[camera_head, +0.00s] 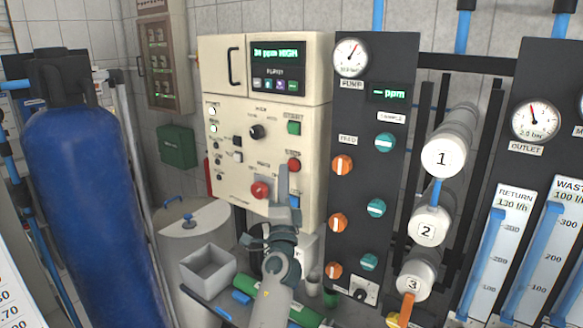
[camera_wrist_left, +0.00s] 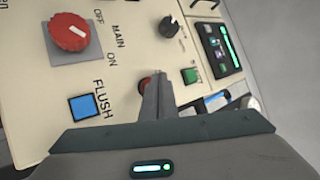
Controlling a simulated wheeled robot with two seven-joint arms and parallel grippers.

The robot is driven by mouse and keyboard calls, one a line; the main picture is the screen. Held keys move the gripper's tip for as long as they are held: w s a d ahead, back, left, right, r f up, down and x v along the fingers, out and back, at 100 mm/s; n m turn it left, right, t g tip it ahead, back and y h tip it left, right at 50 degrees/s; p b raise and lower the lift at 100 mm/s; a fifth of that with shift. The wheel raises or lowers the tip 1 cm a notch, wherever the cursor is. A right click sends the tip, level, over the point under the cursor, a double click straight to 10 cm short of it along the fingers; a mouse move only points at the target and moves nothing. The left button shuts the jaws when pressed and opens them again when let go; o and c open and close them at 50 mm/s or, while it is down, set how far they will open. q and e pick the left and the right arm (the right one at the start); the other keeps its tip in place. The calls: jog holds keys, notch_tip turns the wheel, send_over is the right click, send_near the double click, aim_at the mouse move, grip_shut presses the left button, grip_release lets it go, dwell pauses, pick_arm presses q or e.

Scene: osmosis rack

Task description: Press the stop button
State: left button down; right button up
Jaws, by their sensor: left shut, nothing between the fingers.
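The red stop button (camera_head: 294,165) is on the cream control panel (camera_head: 228,140), below the green button (camera_head: 294,128). My left gripper (camera_head: 283,170) is in front of the panel with its fingers together and empty. Its tips are just left of the red button in the head view. In the left wrist view, the shut fingers (camera_wrist_left: 158,80) cover part of the red button (camera_wrist_left: 145,84); I cannot tell whether they touch it. The button's label is not readable. My right gripper is out of view.
A red rotary main switch (camera_head: 260,190) and a blue flush button (camera_wrist_left: 87,107) are close to the fingers. The green button also shows in the left wrist view (camera_wrist_left: 190,76). A black gauge panel (camera_head: 385,110) stands right of the cabinet, a blue tank (camera_head: 90,190) at left.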

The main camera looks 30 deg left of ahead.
pick_arm(q)
jog(key=shift+w+b, duration=0.3)
dwell(0.5)
jog(key=shift+w, duration=0.1)
dwell(0.4)
jog(key=shift+w, duration=0.2)
jog(key=shift+w+b, duration=0.25)
jog(key=shift+b, duration=0.1)
dwell(0.5)
jog(key=shift+s, duration=0.1)
jog(key=shift+s+p, duration=0.4)
jog(key=shift+s, duration=0.4)
